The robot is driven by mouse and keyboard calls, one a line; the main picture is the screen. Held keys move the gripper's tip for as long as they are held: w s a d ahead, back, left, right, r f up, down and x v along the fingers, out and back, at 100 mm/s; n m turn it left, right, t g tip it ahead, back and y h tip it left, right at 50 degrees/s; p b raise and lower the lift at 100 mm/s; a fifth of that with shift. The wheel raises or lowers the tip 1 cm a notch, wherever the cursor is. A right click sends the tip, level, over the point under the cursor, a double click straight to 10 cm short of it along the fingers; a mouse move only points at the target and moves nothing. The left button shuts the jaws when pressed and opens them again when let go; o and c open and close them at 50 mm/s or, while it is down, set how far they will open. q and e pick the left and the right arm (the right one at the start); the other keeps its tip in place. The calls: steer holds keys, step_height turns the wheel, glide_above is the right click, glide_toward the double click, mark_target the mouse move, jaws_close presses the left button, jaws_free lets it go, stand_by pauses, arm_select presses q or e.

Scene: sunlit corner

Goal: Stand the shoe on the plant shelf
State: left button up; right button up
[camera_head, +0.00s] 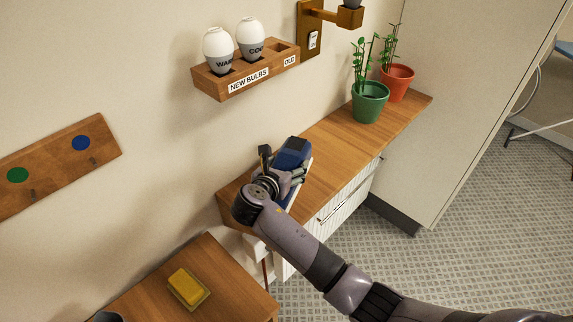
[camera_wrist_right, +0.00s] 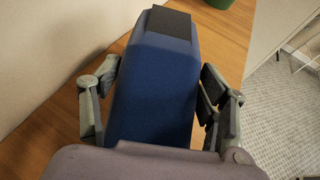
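The shoe (camera_head: 293,152) is dark blue with a black patch and a pale edge along its right side. It is at the near left end of the wooden plant shelf (camera_head: 334,150), apparently on its top. My right gripper (camera_head: 283,177) is at the shoe, covering its near part. In the right wrist view, the shoe (camera_wrist_right: 155,85) lies between the fingers of my right gripper (camera_wrist_right: 160,95), one side close to each of its flanks. Whether both fingers press on it cannot be told. My left gripper is not in view.
A green pot (camera_head: 370,104) and an orange pot (camera_head: 397,82) with plants stand at the shelf's far end. A bulb rack (camera_head: 246,78) hangs on the wall above. A yellow sponge (camera_head: 188,287) lies on a lower table (camera_head: 232,272). The shelf's middle is clear.

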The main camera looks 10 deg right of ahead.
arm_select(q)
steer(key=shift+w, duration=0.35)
arm_select(e)
steer(key=o, duration=0.4)
steer(key=shift+c, duration=0.2)
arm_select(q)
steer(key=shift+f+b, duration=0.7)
arm_select(e)
steer(key=v, duration=1.2)
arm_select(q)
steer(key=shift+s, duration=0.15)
arm_select(e)
steer(key=shift+f, duration=0.1)
